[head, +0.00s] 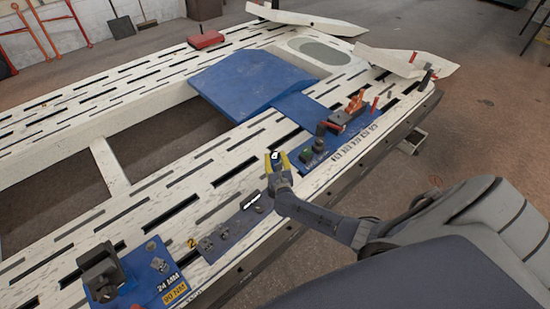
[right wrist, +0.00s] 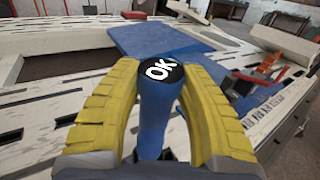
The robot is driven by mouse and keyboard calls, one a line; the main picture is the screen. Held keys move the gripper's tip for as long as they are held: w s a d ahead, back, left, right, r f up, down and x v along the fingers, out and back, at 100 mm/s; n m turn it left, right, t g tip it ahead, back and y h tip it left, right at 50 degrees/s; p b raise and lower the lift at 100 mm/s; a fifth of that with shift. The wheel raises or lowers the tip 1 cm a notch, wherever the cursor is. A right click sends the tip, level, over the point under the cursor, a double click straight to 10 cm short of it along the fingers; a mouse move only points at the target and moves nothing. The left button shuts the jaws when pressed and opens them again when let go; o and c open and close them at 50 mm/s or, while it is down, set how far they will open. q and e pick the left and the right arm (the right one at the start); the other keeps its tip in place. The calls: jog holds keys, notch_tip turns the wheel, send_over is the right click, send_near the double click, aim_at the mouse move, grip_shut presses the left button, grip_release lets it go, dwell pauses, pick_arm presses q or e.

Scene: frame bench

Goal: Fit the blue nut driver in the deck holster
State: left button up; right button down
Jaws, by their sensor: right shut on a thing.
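My right gripper (head: 279,162) is above the near side of the white slotted frame deck. Its yellow fingers are shut on the blue nut driver (right wrist: 153,117), which also shows in the head view as a small dark cap (head: 274,155) between the fingers. In the right wrist view the driver has a blue handle and a black end cap marked "OK" facing the camera. Its lower end is hidden. A dark plate (head: 228,230) with several small fittings lies on the deck below and left of the gripper. I cannot tell which fitting is the deck holster. My left gripper is not in view.
A blue panel (head: 318,160) with red, green and dark tools stands right of the gripper. Another blue plate (head: 141,262) with a dark block is at the lower left. A large blue sloped plate (head: 248,82) lies behind. Open gaps and slots cut the deck.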

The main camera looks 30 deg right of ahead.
jog(key=shift+f, duration=3.15)
jog(key=c, duration=0.7)
grip_release()
jog(key=shift+f, duration=0.1)
jog(key=shift+v, duration=5.95)
jog(key=shift+a, duration=0.1)
